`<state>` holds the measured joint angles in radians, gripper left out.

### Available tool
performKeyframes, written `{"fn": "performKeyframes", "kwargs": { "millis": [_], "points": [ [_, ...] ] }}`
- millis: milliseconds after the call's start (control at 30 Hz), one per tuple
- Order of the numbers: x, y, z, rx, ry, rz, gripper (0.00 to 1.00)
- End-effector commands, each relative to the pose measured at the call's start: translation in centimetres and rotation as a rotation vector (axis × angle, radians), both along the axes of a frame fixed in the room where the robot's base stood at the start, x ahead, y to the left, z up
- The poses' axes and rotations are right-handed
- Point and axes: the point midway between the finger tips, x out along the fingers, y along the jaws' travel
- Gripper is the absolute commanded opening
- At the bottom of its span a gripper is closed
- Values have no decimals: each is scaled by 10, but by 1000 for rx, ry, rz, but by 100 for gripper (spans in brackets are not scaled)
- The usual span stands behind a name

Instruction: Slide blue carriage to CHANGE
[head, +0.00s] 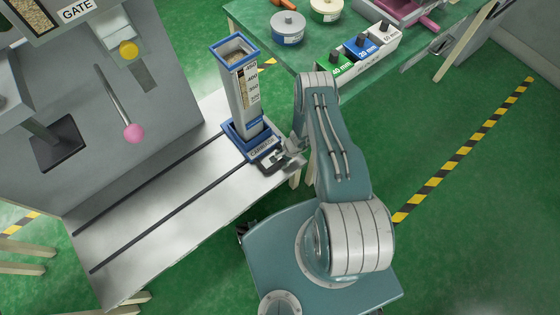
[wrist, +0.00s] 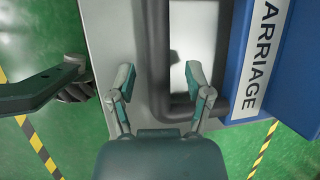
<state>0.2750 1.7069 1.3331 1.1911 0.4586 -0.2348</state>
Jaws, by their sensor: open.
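The blue carriage (head: 232,133) sits at the far right end of two dark rails on the pale bench. It carries an upright grey column (head: 240,92) with a blue rim and grainy contents. A CARRIAGE label is on its near side and shows in the wrist view (wrist: 264,55). A dark U-shaped handle (wrist: 157,45) sticks out from the carriage. My gripper (head: 277,161) is at this handle. In the wrist view its open fingers (wrist: 160,86) lie on either side of the handle's long bar, with gaps visible. I cannot read a CHANGE mark.
The rails (head: 165,207) run clear toward the lower left. A grey machine with a pink-knobbed lever (head: 133,133) and a GATE sign (head: 77,10) stands behind them. A green table (head: 262,42) with green, blue and white blocks and round tins is beyond the carriage.

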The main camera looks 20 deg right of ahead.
Motion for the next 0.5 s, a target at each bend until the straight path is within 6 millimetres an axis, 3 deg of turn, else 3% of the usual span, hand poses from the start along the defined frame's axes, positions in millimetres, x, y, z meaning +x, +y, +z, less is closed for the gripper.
{"fn": "performKeyframes", "kwargs": {
  "millis": [267, 500],
  "points": [
    [0, 1, 5, 2, 1, 1, 65],
    [1, -1, 42, 2, 1, 0, 65]
  ]
}}
